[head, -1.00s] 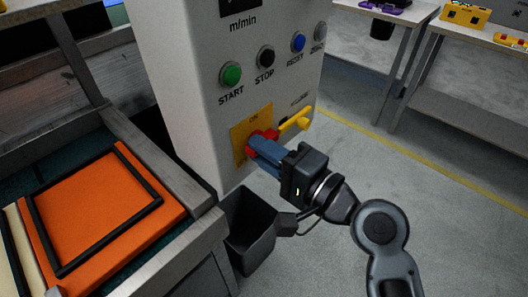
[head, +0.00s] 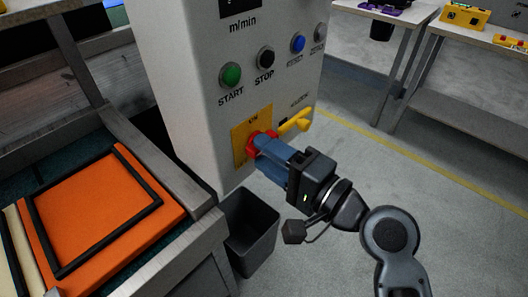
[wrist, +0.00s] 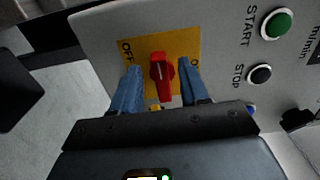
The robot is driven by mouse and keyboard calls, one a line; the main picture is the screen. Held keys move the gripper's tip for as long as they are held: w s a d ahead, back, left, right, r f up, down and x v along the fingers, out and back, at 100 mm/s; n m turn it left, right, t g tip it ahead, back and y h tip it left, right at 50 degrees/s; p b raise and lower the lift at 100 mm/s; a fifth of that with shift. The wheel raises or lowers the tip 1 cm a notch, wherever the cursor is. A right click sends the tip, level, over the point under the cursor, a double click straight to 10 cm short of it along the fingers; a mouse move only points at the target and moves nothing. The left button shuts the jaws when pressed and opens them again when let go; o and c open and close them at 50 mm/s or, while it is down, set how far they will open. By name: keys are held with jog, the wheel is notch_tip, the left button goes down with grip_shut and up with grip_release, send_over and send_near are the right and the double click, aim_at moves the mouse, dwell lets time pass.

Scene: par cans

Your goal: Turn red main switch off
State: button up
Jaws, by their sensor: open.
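The red main switch (head: 252,149) is a rotary knob on a yellow plate (head: 238,150) low on the grey control cabinet. In the wrist view the red knob (wrist: 162,78) stands between the two blue fingers of my gripper (wrist: 158,68), with a small gap visible on each side. Its handle lies about upright in that picture, between OFF at the left and the partly hidden ON lettering at the right. In the head view my gripper (head: 262,146) is open at the plate, and its fingers hide much of the knob.
A yellow lever (head: 295,122) sticks out right of the plate. Above are the green START button (head: 231,75), black STOP button (head: 266,57) and blue button (head: 298,43). A dark bin (head: 252,228) stands below. A conveyor frame with an orange panel (head: 95,215) is at the left.

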jog(key=v, duration=0.6)
jog(key=shift+s+d, duration=0.2)
jog(key=shift+f, duration=0.1)
